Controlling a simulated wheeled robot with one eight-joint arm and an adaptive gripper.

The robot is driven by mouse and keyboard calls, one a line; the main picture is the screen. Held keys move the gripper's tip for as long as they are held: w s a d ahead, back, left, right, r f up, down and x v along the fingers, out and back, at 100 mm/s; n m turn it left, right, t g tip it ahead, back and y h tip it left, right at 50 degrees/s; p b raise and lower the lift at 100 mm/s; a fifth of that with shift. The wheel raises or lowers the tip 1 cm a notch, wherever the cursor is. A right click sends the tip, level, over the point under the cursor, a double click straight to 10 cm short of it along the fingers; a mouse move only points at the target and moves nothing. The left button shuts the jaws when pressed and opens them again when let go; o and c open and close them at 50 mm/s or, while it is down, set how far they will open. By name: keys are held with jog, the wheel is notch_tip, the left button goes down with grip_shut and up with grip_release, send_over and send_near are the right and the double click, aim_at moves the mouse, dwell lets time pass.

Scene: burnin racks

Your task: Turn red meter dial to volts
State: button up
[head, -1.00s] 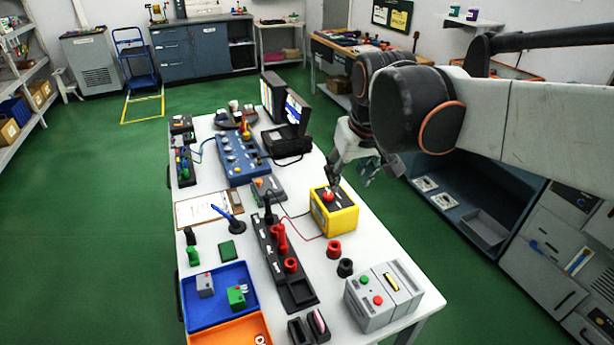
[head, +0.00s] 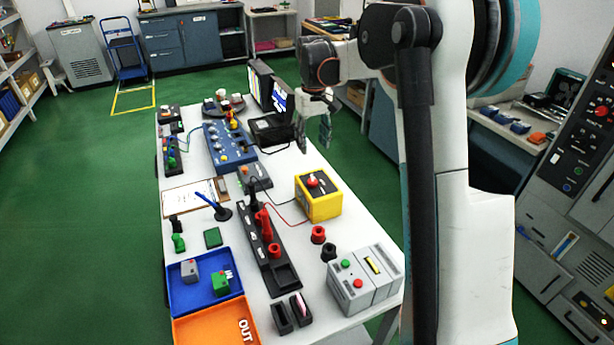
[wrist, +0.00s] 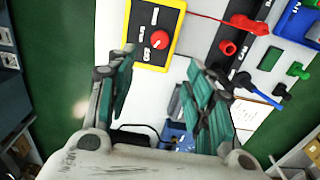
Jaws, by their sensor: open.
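The yellow meter box (head: 318,206) stands on the white table's right side, with a red dial (head: 313,181) on its dark top face. In the wrist view the meter (wrist: 131,58) is at the top centre, and its red dial (wrist: 159,41) has small white labels around it. Which label the dial points to is too small to tell. My gripper (head: 313,135) is open and empty, above and behind the meter, apart from the dial. In the wrist view its two green-padded fingers (wrist: 160,75) are spread wide, with the dial beyond their tips.
A red lead and a dark lead run left from the meter to a black strip with red posts (head: 268,235). A grey box with buttons (head: 364,280) stands in front. Bare tabletop lies around the meter.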

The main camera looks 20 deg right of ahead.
aim_at(312, 181)
notch_tip(312, 181, down, 14)
jog(key=b, duration=0.4)
jog(key=shift+r, duration=0.1)
jog(key=c, duration=1.1)
